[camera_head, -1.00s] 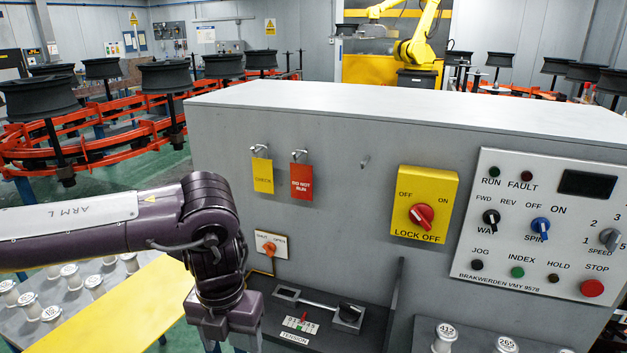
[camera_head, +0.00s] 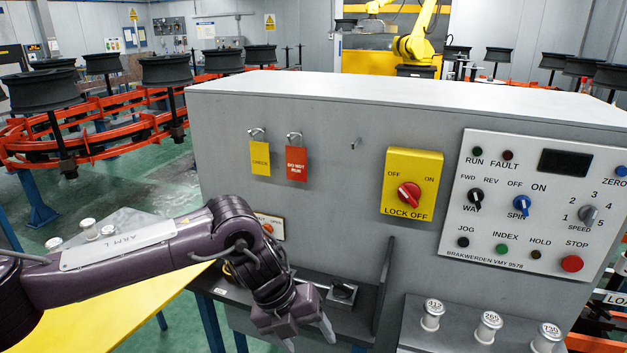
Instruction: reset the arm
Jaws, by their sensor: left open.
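My left arm comes in from the left, its purple links and white "ARM L" plate in front of the machine. My left gripper (camera_head: 308,336) points down over the dark shelf at the machine's front, low in the picture. Its fingers are apart, and I see nothing held between them. The gripper and wrist hide much of the shelf (camera_head: 358,322), including most of the fixture (camera_head: 342,292) on it. My right gripper is not in view.
The grey machine (camera_head: 230,150) carries a yellow lock-off switch (camera_head: 412,184), two hanging tags and a control panel (camera_head: 540,205). Numbered white-capped cylinders (camera_head: 488,325) stand on a grey tray at lower right. A yellow surface (camera_head: 110,310) lies at lower left. Wheels on spindles stand behind.

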